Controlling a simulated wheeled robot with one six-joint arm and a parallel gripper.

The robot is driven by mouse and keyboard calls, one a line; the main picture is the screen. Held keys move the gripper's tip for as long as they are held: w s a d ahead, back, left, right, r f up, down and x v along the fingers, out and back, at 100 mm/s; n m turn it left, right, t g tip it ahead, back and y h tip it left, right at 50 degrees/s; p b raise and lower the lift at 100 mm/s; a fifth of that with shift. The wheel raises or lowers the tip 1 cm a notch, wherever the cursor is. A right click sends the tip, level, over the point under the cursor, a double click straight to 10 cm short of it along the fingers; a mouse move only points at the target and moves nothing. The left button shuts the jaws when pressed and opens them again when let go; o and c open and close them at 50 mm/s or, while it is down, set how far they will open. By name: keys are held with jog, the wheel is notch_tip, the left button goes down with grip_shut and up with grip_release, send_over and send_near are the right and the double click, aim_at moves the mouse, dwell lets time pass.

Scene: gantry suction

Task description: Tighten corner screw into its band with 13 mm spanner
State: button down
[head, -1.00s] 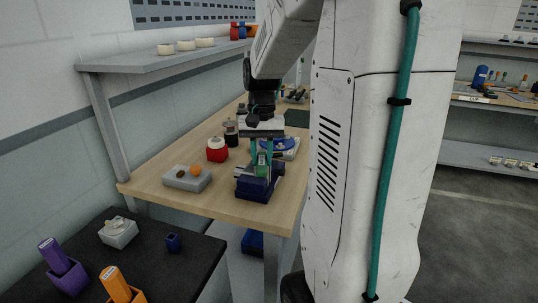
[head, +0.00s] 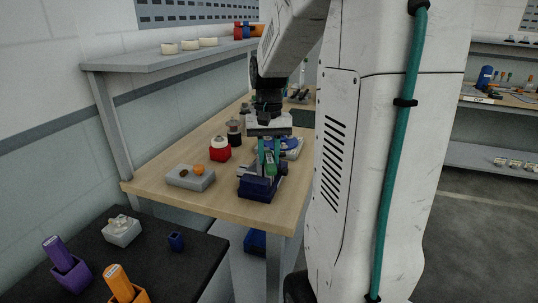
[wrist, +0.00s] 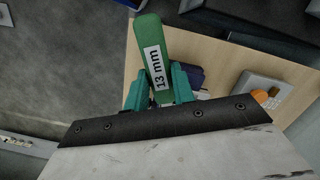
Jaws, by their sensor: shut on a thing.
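My gripper (head: 269,150) is shut on the green spanner (head: 269,163), above the front part of the wooden bench. In the wrist view, the teal fingers of my gripper (wrist: 158,86) close on both sides of the green handle of the spanner (wrist: 148,38), whose white label reads "13 mm". A dark blue block (head: 258,188) stands on the bench just below the gripper; part of it shows beside the right finger in the wrist view (wrist: 197,78). The spanner's working end is hidden. I cannot make out the corner screw or its band.
A grey block (head: 183,180) with an orange knob (head: 198,170) sits near the bench's (head: 225,203) front left. A red pot (head: 220,152) stands behind it. On the black table (head: 170,268), purple (head: 71,277) and orange (head: 135,296) holders carry labelled handles.

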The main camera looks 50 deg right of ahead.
jog(key=shift+r, duration=2.95)
